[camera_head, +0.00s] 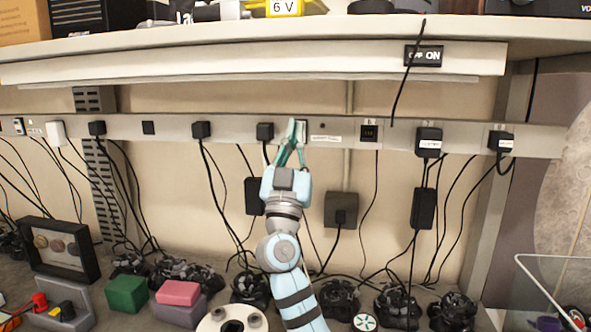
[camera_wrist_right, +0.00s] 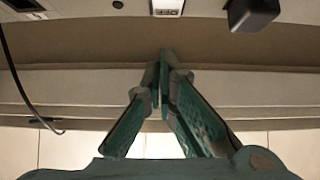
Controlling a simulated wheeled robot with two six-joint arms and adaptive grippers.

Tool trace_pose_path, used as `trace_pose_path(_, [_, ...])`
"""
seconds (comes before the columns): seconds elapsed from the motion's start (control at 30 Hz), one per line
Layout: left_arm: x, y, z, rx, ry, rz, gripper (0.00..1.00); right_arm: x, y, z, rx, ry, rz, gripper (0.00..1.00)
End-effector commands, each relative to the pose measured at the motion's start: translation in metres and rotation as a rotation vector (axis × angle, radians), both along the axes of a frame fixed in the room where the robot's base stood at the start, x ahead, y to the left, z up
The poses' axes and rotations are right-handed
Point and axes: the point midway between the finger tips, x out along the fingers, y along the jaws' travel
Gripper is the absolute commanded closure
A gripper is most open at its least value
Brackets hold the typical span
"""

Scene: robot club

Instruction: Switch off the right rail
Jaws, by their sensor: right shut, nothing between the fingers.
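The power rail (camera_head: 350,146) runs across the wall under the shelf. A pale switch sits in it between a black plug (camera_head: 265,131) and a small dark hole. In the head view my right gripper (camera_head: 297,126) is in front of this switch and covers most of it. In the right wrist view the switch (camera_wrist_right: 168,6) shows at the top edge, cut off by the frame. There my right gripper (camera_wrist_right: 164,56) is shut and empty, its tips apart from the switch in the picture. Whether the fingers touch anything, and the switch's position, I cannot tell. My left gripper is not in view.
Several plugs and hanging cables line the rail, among them a right-hand plug (camera_head: 429,141). Another switch (camera_head: 18,126) is at the far left. Green (camera_head: 126,293) and pink (camera_head: 178,292) blocks sit below.

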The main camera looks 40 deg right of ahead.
Motion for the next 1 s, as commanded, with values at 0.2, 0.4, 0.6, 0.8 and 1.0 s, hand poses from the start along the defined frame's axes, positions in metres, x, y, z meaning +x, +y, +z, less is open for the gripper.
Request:
trace_pose_path(0.2, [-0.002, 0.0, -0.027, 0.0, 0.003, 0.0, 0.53, -0.029, 0.031, -0.041, 0.003, 0.0, 0.002, 1.0])
trace_pose_path(0.4, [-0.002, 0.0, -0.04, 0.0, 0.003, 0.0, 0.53, -0.047, 0.051, -0.059, 0.001, 0.001, 0.0, 1.0])
trace_pose_path(0.6, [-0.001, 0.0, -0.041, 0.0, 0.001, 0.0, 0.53, -0.052, 0.056, -0.063, 0.0, 0.002, -0.001, 1.0])
trace_pose_path(0.8, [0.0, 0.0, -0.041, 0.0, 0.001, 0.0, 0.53, -0.052, 0.056, -0.062, -0.001, 0.001, -0.001, 1.0])
trace_pose_path(1.0, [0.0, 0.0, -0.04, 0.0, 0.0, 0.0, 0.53, -0.052, 0.056, -0.062, -0.001, 0.001, -0.001, 1.0])
